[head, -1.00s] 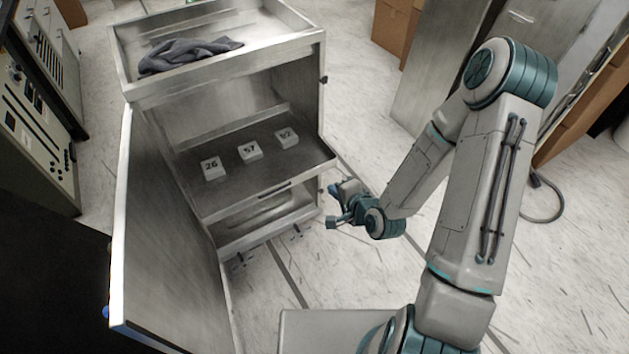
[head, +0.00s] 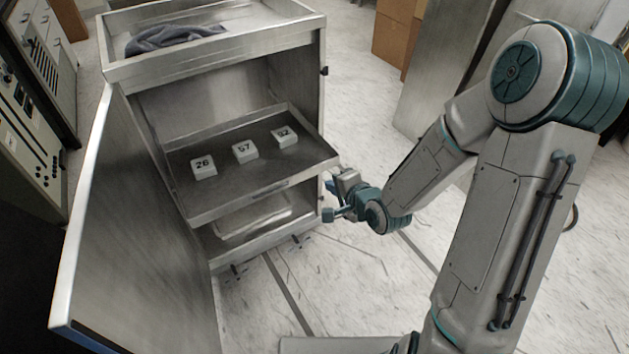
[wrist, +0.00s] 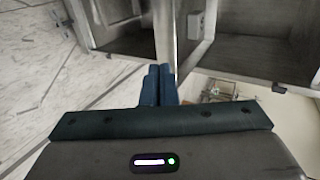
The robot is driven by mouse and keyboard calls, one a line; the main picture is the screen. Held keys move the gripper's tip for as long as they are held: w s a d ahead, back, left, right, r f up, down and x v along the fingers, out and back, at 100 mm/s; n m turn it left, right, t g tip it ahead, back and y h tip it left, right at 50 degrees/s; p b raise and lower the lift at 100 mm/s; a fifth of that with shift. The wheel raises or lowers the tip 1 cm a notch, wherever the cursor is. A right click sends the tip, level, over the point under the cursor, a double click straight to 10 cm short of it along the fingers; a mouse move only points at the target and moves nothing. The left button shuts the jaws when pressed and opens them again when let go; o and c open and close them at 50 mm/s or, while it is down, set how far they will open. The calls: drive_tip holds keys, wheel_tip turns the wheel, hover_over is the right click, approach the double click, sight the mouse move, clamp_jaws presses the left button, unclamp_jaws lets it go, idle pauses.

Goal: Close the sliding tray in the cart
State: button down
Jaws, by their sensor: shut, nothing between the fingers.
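The metal cart (head: 297,67) stands open at the left of centre in the head view. Its sliding tray (head: 262,187) sticks out of the front at mid height and carries small white numbered blocks (head: 245,151). My gripper (head: 328,198) is just right of the tray's front right corner. In the wrist view, the two blue fingers (wrist: 158,84) are together with nothing between them, close to a metal edge of the cart (wrist: 165,35). Whether they touch it I cannot tell.
The cart's door (head: 135,220) stands open at the left. A grey cloth (head: 175,37) lies in the cart's top tray. A lower shelf (head: 255,215) is below the sliding tray. Cardboard boxes (head: 395,30) stand at the back.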

sight(309, 170)
drive_tip(key=b+x, duration=0.1)
drive_tip(key=x, duration=0.1)
drive_tip(key=b+x, duration=0.2)
drive_tip(key=x, duration=0.1)
drive_tip(key=r+b+x, duration=0.1)
drive_tip(key=x, duration=0.1)
drive_tip(key=shift+w+a+f, duration=0.1)
drive_tip(key=shift+w+a, duration=0.25)
drive_tip(key=shift+w, duration=0.25)
drive_tip(key=shift+w+a+b, duration=0.25)
drive_tip(key=shift+w+b, duration=0.1)
drive_tip(key=shift+w, duration=0.05)
